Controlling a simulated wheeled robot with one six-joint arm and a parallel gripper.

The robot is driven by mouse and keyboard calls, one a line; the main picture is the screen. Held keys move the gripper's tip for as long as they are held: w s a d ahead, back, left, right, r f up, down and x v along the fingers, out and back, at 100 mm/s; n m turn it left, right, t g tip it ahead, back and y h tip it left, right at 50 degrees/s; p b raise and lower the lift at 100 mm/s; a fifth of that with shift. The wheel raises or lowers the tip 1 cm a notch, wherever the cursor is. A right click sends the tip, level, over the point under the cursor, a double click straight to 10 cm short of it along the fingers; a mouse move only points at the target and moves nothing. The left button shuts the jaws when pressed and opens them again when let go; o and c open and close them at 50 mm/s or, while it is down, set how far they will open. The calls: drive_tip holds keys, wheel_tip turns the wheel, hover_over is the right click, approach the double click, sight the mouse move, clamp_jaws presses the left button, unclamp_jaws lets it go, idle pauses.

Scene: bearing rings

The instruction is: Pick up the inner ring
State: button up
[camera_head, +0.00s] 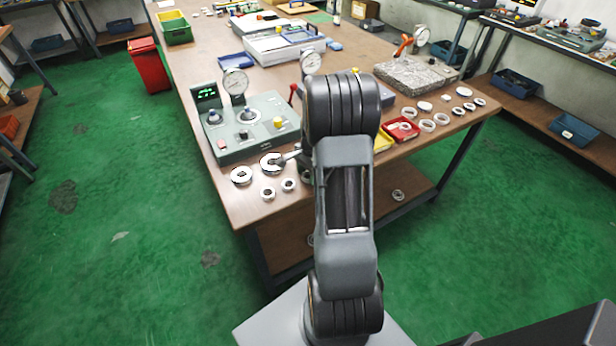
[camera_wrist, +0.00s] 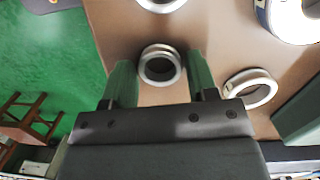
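Several steel rings lie on the brown table. In the wrist view, a small steel ring (camera_wrist: 159,50) lies flat between the two green fingers of my gripper (camera_wrist: 160,65). I cannot tell the height of the fingertips above the table. In the head view, two small rings (camera_head: 267,200) (camera_head: 289,189) lie near the front left corner; my arm hides most of my gripper. No label marks the inner ring.
Two larger rings (camera_head: 241,181) lie behind the small ones, near a grey gauge device (camera_head: 255,145). A red tray (camera_head: 413,132) and more rings (camera_head: 428,131) are at the right. In the wrist view, the table edge and green floor (camera_wrist: 60,50) are at the left.

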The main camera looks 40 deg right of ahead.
drive_tip(key=c, duration=0.6)
